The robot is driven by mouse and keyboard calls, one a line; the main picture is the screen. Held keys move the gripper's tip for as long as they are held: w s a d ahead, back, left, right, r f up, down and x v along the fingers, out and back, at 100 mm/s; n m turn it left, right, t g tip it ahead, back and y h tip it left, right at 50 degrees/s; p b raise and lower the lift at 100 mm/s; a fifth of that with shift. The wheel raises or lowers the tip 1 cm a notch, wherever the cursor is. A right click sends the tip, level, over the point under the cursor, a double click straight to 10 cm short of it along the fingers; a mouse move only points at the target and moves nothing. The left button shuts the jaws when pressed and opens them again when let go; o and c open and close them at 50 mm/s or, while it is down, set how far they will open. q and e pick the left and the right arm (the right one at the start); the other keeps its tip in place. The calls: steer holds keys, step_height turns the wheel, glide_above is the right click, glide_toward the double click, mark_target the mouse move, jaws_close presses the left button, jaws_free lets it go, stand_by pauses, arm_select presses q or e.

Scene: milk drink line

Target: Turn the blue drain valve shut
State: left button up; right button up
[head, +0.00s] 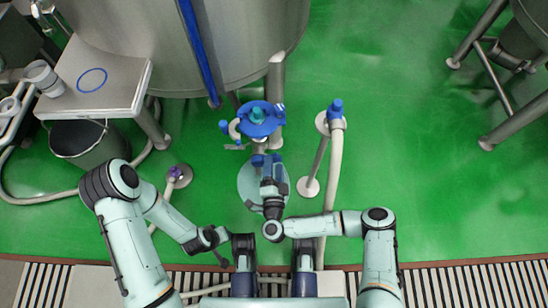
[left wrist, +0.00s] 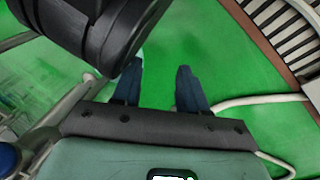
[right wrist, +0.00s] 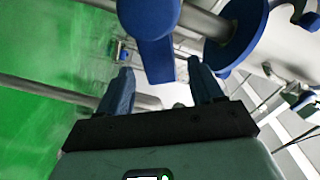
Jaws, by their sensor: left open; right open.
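A blue valve part with a round wheel and teal hub (head: 257,116) sits at the foot of the large steel tank. In the right wrist view, a flat blue handle (right wrist: 155,60) hangs down ahead of my right gripper (right wrist: 161,82), its lower end between the fingertips. A blue disc (right wrist: 240,35) on a steel pipe is just right of it. My right gripper (head: 267,160) is open, just in front of the valve; contact cannot be told. My left gripper (left wrist: 158,75) is open and empty over the green floor, low at left in the head view.
The steel tank (head: 190,40) fills the back. A steel table (head: 110,85) and grey bucket (head: 88,143) stand at left. A hose with a blue top (head: 336,106) stands right of the valve. Open green floor (head: 430,180) lies further right.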

mark_target(274, 161)
arm_select(q)
steer(key=shift+s+a+f+g+b, duration=0.15)
steer(key=shift+s+f+g+b, duration=0.25)
steer(key=shift+s+f, duration=0.65)
arm_select(e)
steer(key=shift+w, duration=1.9)
arm_select(q)
steer(key=shift+r, duration=0.1)
arm_select(e)
jaws_close()
arm_select(q)
steer(key=shift+a, duration=0.1)
arm_select(e)
steer(key=shift+d, duration=0.1)
